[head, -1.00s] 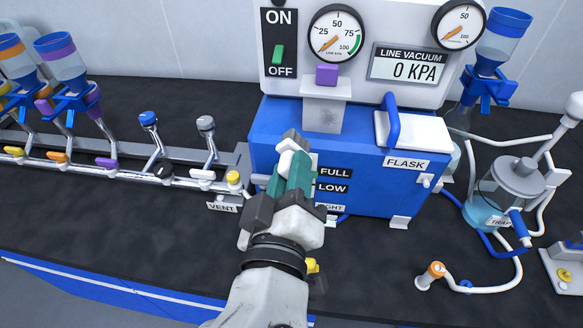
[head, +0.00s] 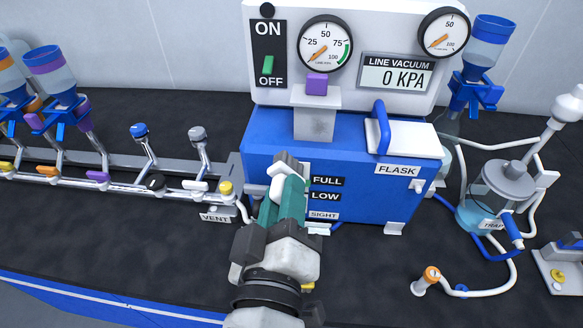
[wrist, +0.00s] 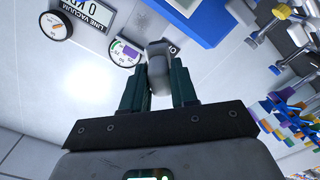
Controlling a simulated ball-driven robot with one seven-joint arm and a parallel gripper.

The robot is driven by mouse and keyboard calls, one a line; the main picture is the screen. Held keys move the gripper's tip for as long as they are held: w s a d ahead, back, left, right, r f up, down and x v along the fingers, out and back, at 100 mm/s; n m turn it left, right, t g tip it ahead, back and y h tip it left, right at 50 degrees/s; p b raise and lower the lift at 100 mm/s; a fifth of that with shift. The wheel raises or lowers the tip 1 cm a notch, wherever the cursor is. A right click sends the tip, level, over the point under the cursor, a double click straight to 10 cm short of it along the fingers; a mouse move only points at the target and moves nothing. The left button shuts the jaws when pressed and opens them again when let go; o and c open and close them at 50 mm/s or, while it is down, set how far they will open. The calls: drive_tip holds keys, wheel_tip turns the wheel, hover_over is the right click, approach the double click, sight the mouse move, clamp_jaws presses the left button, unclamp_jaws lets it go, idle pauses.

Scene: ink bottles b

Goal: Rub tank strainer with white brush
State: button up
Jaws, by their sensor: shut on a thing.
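My gripper (head: 282,200), with teal fingers, is shut on a white and grey piece, which I take to be the white brush (head: 276,182). In the wrist view the brush (wrist: 160,66) sticks out between the fingertips, its rounded grey-white end forward. My gripper appears in front of the blue tank (head: 345,150), left of its FULL and LOW labels. A grey speckled panel, likely the tank strainer (head: 315,125), stands at the tank's top left under a white ledge. In the head view the brush appears below and left of this panel; I cannot tell its depth.
A white panel with gauges (head: 326,44) and a switch stands behind the tank. A white lid with a blue handle (head: 382,128) is at the tank's right. A trap jar (head: 494,195) with hoses is farther right. A valve rail (head: 120,182) and funnels stand left. Dark counter lies in front.

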drive_tip(key=w+d+p, duration=0.2)
drive_tip(key=w, duration=0.4)
drive_tip(key=shift+w+d, duration=0.4)
idle(0.5)
drive_tip(key=shift+w, duration=1)
idle(0.8)
drive_tip(key=shift+d+p, duration=0.1)
drive_tip(key=shift+p, duration=0.2)
drive_tip(key=shift+s+d+p, duration=0.15)
drive_tip(key=shift+d+p, duration=0.15)
drive_tip(key=shift+d, duration=1.65)
drive_tip(key=shift+a, duration=0.15)
drive_tip(key=shift+w+a+b, duration=0.2)
drive_tip(key=shift+a+b, duration=0.2)
drive_tip(key=shift+a, duration=0.55)
drive_tip(key=shift+w+a+b, duration=0.15)
drive_tip(key=shift+a+b, duration=0.25)
drive_tip(key=shift+a, duration=0.55)
clamp_jaws()
